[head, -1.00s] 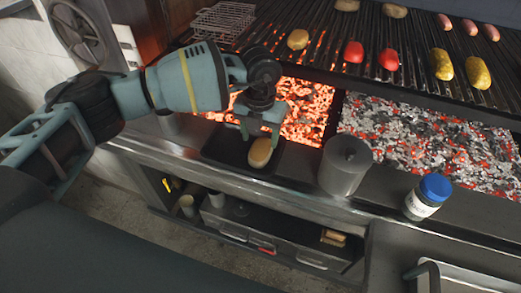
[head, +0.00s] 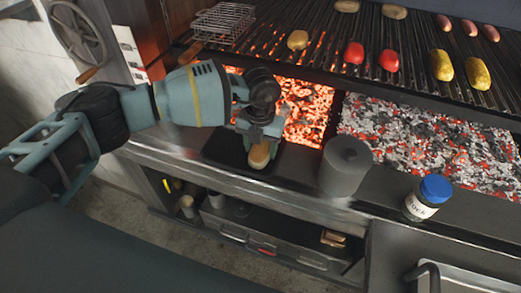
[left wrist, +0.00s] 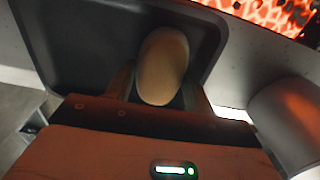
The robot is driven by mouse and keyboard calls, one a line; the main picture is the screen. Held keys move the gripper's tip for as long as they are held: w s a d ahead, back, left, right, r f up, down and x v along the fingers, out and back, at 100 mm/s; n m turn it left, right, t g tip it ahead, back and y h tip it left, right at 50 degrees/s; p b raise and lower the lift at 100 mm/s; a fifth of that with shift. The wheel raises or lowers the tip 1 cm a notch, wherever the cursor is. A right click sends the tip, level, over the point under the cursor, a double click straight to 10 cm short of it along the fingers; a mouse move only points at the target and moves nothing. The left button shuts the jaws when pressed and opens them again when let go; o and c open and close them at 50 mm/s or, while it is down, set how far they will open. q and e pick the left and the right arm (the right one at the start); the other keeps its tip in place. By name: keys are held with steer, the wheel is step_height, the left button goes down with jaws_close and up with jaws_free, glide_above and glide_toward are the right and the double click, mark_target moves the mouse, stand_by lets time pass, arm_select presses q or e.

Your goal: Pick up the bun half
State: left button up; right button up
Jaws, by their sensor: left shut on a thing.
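The bun half (head: 259,157) is tan and rounded, at the black tray (head: 218,150) on the grill's front ledge. My left gripper (head: 260,143) reaches down over it and is shut on it. In the left wrist view the bun half (left wrist: 163,66) sits between the two fingers (left wrist: 158,88), with the dark tray (left wrist: 85,45) behind it. I cannot tell whether the bun half touches the tray floor. My right gripper is not in view.
A grey lidded canister (head: 345,165) stands right of the tray, and a blue-capped jar (head: 427,197) farther right. Glowing coals (head: 305,108) lie behind the tray. The grill grate (head: 400,50) above holds several foods. A wire basket (head: 224,22) is at the back left.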

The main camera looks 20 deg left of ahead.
mark_target(261, 148)
arm_select(q)
steer(key=shift+r, duration=0.1)
steer(key=shift+r, duration=0.6)
step_height(261, 148, up, 2)
steer(key=shift+r, duration=0.2)
steer(key=s+a, duration=0.2)
steer(key=s, duration=0.5)
steer(key=s+a+r+p, duration=0.1)
steer(key=s+a, duration=0.1)
steer(key=s, duration=0.6)
steer(key=shift+s+a, duration=0.15)
steer(key=shift+a, duration=0.15)
steer(key=shift+r, duration=0.1)
